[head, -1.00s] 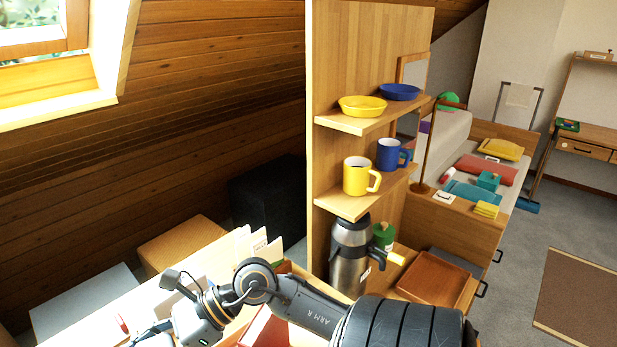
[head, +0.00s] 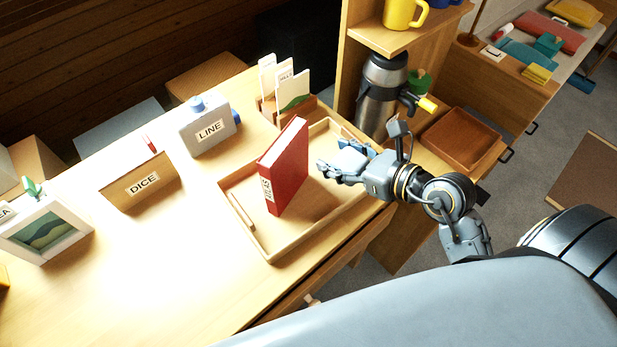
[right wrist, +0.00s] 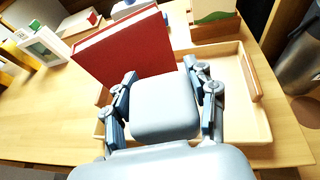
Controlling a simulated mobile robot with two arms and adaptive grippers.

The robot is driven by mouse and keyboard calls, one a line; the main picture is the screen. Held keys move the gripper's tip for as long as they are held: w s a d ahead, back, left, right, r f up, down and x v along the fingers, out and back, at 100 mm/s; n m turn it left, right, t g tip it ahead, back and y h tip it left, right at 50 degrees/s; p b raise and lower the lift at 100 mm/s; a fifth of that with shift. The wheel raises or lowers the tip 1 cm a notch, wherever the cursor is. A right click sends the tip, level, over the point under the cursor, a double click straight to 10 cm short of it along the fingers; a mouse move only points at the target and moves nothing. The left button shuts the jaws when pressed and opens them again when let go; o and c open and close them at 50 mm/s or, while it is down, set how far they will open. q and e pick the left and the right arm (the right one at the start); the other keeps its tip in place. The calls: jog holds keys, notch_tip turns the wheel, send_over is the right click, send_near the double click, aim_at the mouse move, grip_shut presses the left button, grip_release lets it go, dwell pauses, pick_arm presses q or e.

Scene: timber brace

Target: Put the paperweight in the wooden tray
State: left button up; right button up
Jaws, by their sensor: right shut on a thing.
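The light wooden tray (head: 240,222) lies on the desk, with a red book standing tilted in it. My right gripper (head: 328,156) is over the tray's right part, just right of the book. A reddish-brown tray (head: 462,138) stands empty on the low cabinet at the right. My left gripper is not in view.
The red book (head: 287,165) is close to my fingertips. A letter holder (head: 266,108) is behind the tray, and a steel flask (head: 382,92) is by the shelf. The front-left desk top is clear.

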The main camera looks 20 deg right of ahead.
jog(key=shift+s+d+f+m+t+h, duration=0.45)
jog(key=shift+d+f+m+h, duration=0.25)
jog(key=shift+d+h, duration=0.15)
jog(key=shift+w+d+f+h, duration=0.15)
jog(key=shift+w+f+h, duration=0.05)
jog(key=shift+w+h, duration=0.05)
jog(key=w+d+f, duration=0.2)
jog(key=w+f, duration=0.1)
jog(key=w, duration=0.4)
send_over(330, 156)
jog(key=f, duration=0.6)
jog(key=shift+s+a, duration=0.1)
jog(key=shift+s, duration=0.15)
jog(key=shift+w+f, duration=0.15)
jog(key=shift+f, duration=0.1)
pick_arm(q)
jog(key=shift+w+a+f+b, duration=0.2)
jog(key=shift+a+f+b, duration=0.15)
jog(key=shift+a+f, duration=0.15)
pick_arm(e)
jog(key=shift+w+f, duration=0.1)
jog(key=shift+f, duration=1.55)
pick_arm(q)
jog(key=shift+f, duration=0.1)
pick_arm(e)
jog(key=o, duration=1.2)
jog(key=shift+f, duration=0.15)
